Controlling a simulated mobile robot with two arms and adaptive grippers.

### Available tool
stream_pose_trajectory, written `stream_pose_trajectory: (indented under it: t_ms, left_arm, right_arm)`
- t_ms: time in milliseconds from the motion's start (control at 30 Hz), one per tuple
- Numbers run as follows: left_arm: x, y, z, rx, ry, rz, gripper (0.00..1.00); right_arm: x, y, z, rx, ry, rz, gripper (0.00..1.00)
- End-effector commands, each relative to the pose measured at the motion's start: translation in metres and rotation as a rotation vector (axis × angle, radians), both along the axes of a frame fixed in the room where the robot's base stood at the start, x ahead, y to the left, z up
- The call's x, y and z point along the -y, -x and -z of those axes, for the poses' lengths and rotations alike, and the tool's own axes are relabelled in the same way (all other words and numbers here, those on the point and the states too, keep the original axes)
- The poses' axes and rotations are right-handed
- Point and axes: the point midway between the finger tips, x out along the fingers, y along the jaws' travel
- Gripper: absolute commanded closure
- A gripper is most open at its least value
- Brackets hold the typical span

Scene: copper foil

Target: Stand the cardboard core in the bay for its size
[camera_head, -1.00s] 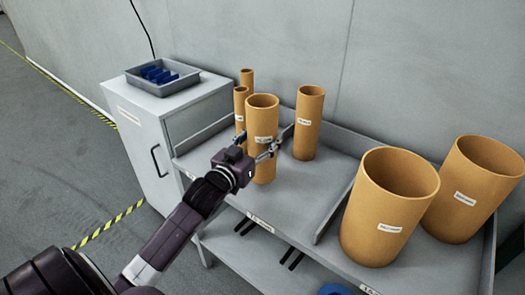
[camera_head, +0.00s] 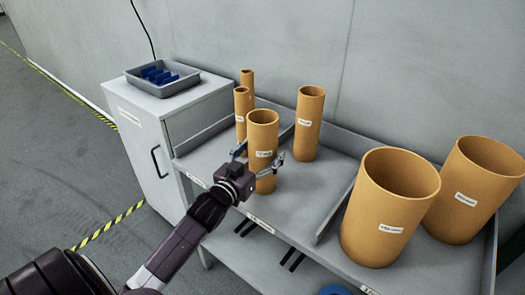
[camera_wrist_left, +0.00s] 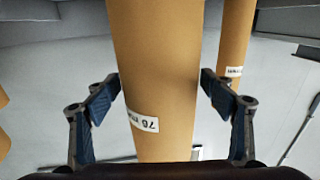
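The cardboard core (camera_head: 262,142), a medium-wide tan tube with a white label, stands upright on the grey shelf top (camera_head: 300,190), toward the front of the middle bay. The core's base is partly hidden in the wrist view. My right gripper is not in view.
A similar core (camera_head: 309,125) stands behind to the right. Two thin cores (camera_head: 247,82) (camera_head: 240,103) stand at the back left. Two wide cores (camera_head: 385,220) (camera_head: 472,200) stand beyond a low divider (camera_head: 333,212). A cabinet (camera_head: 150,140) with a grey tray (camera_head: 190,82) stands left.

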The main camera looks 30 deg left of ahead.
Motion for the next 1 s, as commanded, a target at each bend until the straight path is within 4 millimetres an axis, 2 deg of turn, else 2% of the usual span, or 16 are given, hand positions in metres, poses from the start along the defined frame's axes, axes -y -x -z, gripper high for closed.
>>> stream_pose_trajectory:
  t_ms: [233,333,800,1000]
  left_arm:
    - [0.0,0.0,-0.004,0.0,-0.001,0.0,0.24]
    - [0.001,0.009,-0.001,-0.002,0.0,0.001,0.24]
    - [0.007,0.093,-0.001,-0.003,0.0,-0.001,0.24]
    - [0.009,0.113,-0.002,0.0,0.0,-0.001,0.24]
  right_arm:
    - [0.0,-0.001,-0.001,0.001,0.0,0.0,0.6]
    - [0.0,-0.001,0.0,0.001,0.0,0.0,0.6]
    - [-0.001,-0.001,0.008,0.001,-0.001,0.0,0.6]
    - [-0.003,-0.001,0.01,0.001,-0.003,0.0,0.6]
